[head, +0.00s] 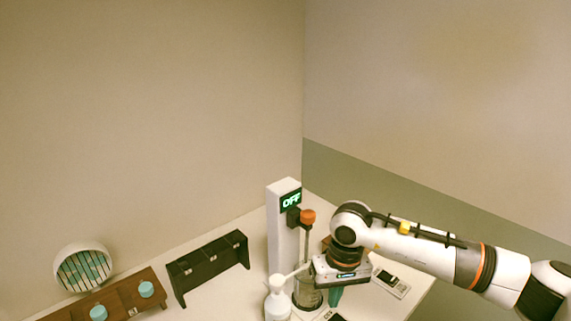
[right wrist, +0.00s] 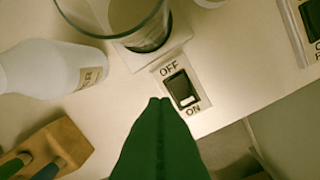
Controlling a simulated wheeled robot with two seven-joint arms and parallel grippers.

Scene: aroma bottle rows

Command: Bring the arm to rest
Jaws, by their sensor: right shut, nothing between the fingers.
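My right arm comes in from the right in the head view. Its gripper (head: 335,298) points down over the table's right part, its teal fingers partly hidden. In the right wrist view the fingertips (right wrist: 160,101) are together, with nothing between them. They are close to a black rocker switch (right wrist: 182,89) marked OFF and ON; contact cannot be told. My left gripper is not in view.
A glass beaker (right wrist: 147,37) and a white bottle (right wrist: 50,68) stand close to the gripper. The bottle also shows in the head view (head: 277,303). A black rack (head: 208,266), a wooden rack with teal-capped bottles (head: 130,295) and a round slatted device (head: 83,268) are farther left.

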